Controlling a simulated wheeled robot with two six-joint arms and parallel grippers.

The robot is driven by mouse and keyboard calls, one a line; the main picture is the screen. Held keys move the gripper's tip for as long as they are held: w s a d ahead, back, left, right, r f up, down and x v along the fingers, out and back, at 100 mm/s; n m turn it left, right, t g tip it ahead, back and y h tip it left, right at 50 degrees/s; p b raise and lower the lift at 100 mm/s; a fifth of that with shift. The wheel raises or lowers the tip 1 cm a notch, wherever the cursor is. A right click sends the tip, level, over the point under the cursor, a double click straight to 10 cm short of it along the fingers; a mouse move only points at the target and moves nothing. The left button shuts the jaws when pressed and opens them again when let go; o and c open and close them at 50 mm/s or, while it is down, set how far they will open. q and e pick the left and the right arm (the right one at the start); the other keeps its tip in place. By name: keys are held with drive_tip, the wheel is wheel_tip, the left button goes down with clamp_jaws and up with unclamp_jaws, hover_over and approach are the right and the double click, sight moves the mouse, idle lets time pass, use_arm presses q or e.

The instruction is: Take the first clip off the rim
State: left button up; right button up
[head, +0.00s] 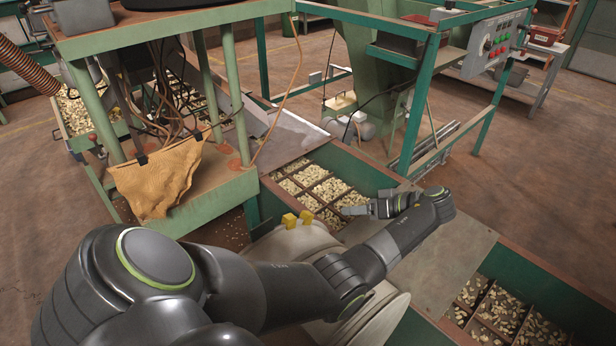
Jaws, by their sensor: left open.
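Two small yellow blocks, which look like clips, sit side by side on the upper edge of a pale round container: a left one (289,220) and a right one (306,216). The container's pale rim (290,242) is partly hidden by my left arm. My left gripper (346,210) is open and empty, pointing left, to the right of the yellow clips and apart from them. It is over the divided nut tray. Two dark clips, one at left (141,157) and one at right (206,135), hold a tan cloth (160,180) on the green frame. My right gripper is not in view.
The green hopper frame (230,85) stands at left with hanging cables. Divided nut compartments (325,188) lie behind the gripper, with more (500,312) at lower right. A flat metal plate (450,255) lies between them. A control panel (497,42) stands at upper right.

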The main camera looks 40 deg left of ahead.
use_arm(q)
drive_tip(key=f, duration=0.2)
drive_tip(key=b, duration=0.5)
approach(310, 215)
drive_tip(key=p+x, duration=0.1)
drive_tip(key=x, duration=0.4)
drive_tip(key=shift+s+f, duration=0.1)
drive_tip(key=shift+s, duration=0.15)
drive_tip(key=shift+w+x, duration=0.2)
drive_tip(key=shift+x, duration=1.3)
drive_tip(key=shift+w+x, duration=0.15)
drive_tip(key=shift+x, duration=1.35)
drive_tip(key=shift+a, duration=0.1)
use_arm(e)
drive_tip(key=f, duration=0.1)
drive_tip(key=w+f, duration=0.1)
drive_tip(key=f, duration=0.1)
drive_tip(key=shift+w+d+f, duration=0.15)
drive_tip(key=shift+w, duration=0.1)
use_arm(q)
drive_tip(key=shift+c, duration=0.2)
drive_tip(key=c, duration=1)
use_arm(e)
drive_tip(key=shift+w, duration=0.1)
use_arm(q)
drive_tip(key=shift+c, duration=0.2)
